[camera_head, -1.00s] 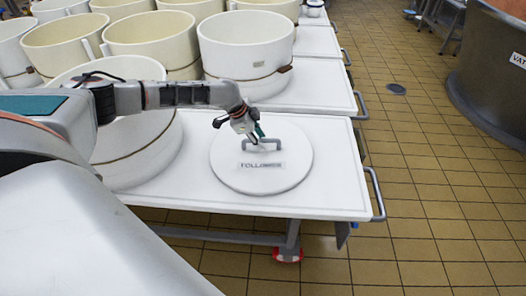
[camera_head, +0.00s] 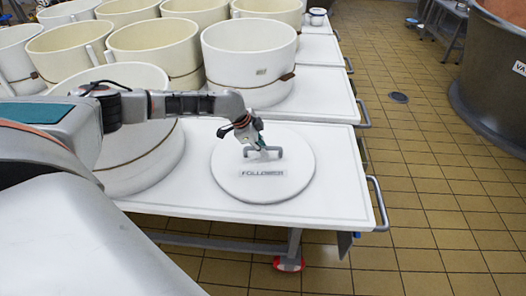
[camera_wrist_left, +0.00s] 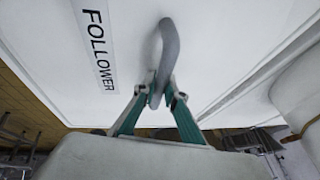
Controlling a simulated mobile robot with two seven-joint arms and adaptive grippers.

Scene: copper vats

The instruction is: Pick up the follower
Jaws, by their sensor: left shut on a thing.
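The follower (camera_head: 235,183) is a flat white disc with a black-lettered FOLLOWER label and a grey arched handle (camera_head: 277,152). It is flat over the near white table, and I cannot tell any gap beneath it. My left gripper (camera_head: 257,147) reaches down from the left and is shut on the handle. In the left wrist view, the green-padded fingers (camera_wrist_left: 158,90) pinch one end of the handle (camera_wrist_left: 169,45), and the label (camera_wrist_left: 97,45) shows on the follower's white face. My right gripper is not in view.
The white table (camera_head: 340,195) has a grey side rail (camera_head: 380,203). A large white vat (camera_head: 140,165) stands left of the follower and another (camera_head: 248,60) behind it. Several more vats fill the back left. Tiled floor (camera_head: 420,200) is open on the right.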

